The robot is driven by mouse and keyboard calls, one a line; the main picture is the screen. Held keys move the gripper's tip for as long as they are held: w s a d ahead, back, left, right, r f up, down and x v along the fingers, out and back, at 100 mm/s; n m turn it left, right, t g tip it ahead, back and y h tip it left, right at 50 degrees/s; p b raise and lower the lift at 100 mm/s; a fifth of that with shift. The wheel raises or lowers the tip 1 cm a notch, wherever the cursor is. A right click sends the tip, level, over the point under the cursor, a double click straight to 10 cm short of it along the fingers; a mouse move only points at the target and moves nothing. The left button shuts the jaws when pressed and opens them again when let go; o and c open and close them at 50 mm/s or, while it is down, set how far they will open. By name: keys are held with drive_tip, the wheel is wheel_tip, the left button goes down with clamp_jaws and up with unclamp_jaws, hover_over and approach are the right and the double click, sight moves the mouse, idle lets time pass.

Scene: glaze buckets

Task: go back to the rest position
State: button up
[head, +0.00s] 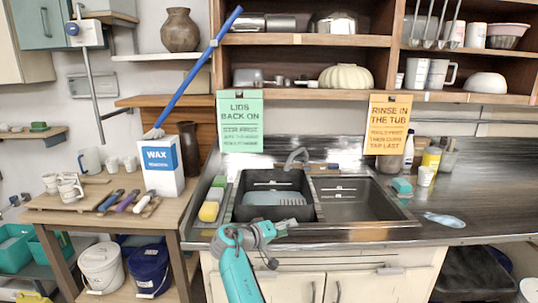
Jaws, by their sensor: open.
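My teal arm rises from the bottom of the head view in front of the sink cabinet. Its end bends right at counter height, and my gripper (284,226) is small there, just in front of the sink's front edge. It looks empty and open, though the fingers are hard to make out. A white lidded bucket (101,268) and a dark blue lidded bucket (149,270) stand on the low shelf under the wooden table at left, well away from my gripper.
The sink (352,200) has two basins; a black tub (273,198) sits in the left one. Sponges (209,211) lie left of it. The wooden table (180,205) holds a wax box (161,168), mugs and brushes. A blue pole (200,65) leans above.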

drive_tip(key=s+d+f+n+y, duration=0.15)
drive_tip(key=s+f, duration=0.25)
drive_tip(key=f, duration=0.5)
drive_tip(key=s+d+f+t+y, duration=0.1)
drive_tip(key=s+d+f, duration=0.25)
drive_tip(key=f, duration=0.45)
drive_tip(key=s+d+f+n+y, duration=0.15)
drive_tip(key=s+f, duration=0.25)
drive_tip(key=f, duration=0.5)
drive_tip(key=s+d+f+y, duration=0.2)
drive_tip(key=s+f, duration=0.4)
drive_tip(key=s, duration=0.4)
drive_tip(key=s+d+f+y, duration=0.25)
drive_tip(key=s+f, duration=0.25)
drive_tip(key=s, duration=0.5)
drive_tip(key=s+d+r+m+t+y, duration=0.1)
drive_tip(key=s+r+y, duration=0.1)
drive_tip(key=s, duration=1)
drive_tip(key=s+r+t+y, duration=0.1)
drive_tip(key=s+r, duration=0.2)
drive_tip(key=s, duration=0.9)
drive_tip(key=s+r+m+t, duration=0.1)
drive_tip(key=s+r+m, duration=0.1)
drive_tip(key=s+r, duration=0.5)
drive_tip(key=s+d+r+m+t, duration=0.1)
drive_tip(key=s+r, duration=0.7)
drive_tip(key=r, duration=0.5)
drive_tip(key=shift+s+m, duration=0.15)
drive_tip(key=shift+m, duration=0.25)
